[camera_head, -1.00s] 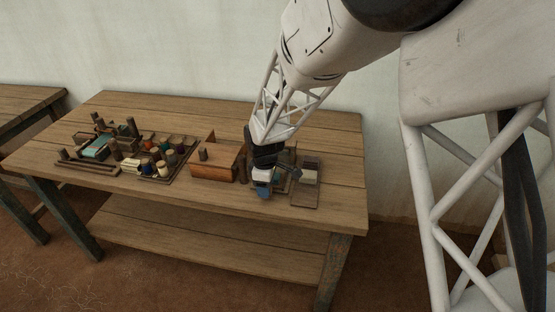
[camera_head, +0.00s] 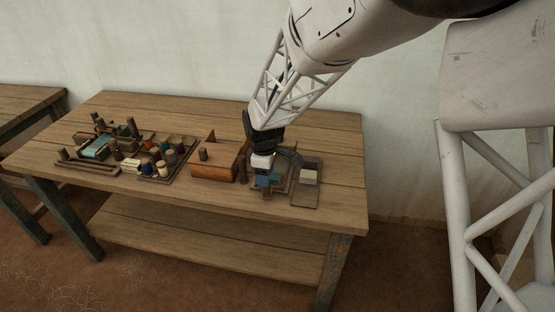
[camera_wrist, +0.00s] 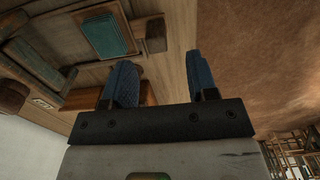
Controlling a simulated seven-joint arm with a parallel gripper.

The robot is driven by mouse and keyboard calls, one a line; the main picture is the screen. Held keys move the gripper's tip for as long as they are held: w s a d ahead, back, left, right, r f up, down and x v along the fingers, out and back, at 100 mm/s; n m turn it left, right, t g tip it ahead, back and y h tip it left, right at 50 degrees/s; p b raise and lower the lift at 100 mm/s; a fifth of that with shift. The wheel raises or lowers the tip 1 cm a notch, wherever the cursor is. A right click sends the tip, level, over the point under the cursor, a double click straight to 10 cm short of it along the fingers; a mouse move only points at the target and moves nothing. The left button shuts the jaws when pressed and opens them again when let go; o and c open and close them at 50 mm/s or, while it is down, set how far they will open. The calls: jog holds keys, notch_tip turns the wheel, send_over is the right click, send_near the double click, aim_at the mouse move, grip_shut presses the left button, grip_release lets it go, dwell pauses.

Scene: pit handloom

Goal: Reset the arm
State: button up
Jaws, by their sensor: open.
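My gripper (camera_head: 268,183) hangs over the right part of the wooden table, in front of a dark wooden tray-like fixture (camera_head: 283,186). In the wrist view its two blue fingers (camera_wrist: 165,82) stand well apart with nothing between them. Beyond the fingers I see the table's planks and its edge, with the brown floor past it. A teal block (camera_wrist: 107,36) sits in a wooden holder to the upper left in the wrist view. I cannot tell how high the fingertips are above the table.
A brown wooden box (camera_head: 213,172) stands just left of my gripper. A small board with pale blocks (camera_head: 309,178) lies to the right. Trays with bobbins and small pots (camera_head: 160,160) fill the left half. The table's back strip (camera_head: 200,112) is mostly clear.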

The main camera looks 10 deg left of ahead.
dwell(0.3)
jog(key=s+d+r+m+t, duration=0.1)
jog(key=s+d+r+m, duration=0.4)
jog(key=d+r, duration=0.45)
jog(key=s+d+r+m, duration=0.4)
jog(key=s+d+r, duration=0.15)
jog(key=d, duration=0.75)
jog(key=s+d+r+m, duration=0.2)
jog(key=s+d+m, duration=0.2)
jog(key=s, duration=0.5)
jog(key=s+d+r+m+t, duration=0.1)
jog(key=s+d+r+m, duration=0.1)
jog(key=s+d+m, duration=0.3)
jog(key=s+d, duration=0.4)
jog(key=shift+s+d+r+t, duration=0.2)
jog(key=shift+s+r+t, duration=0.1)
jog(key=shift+r, duration=0.05)
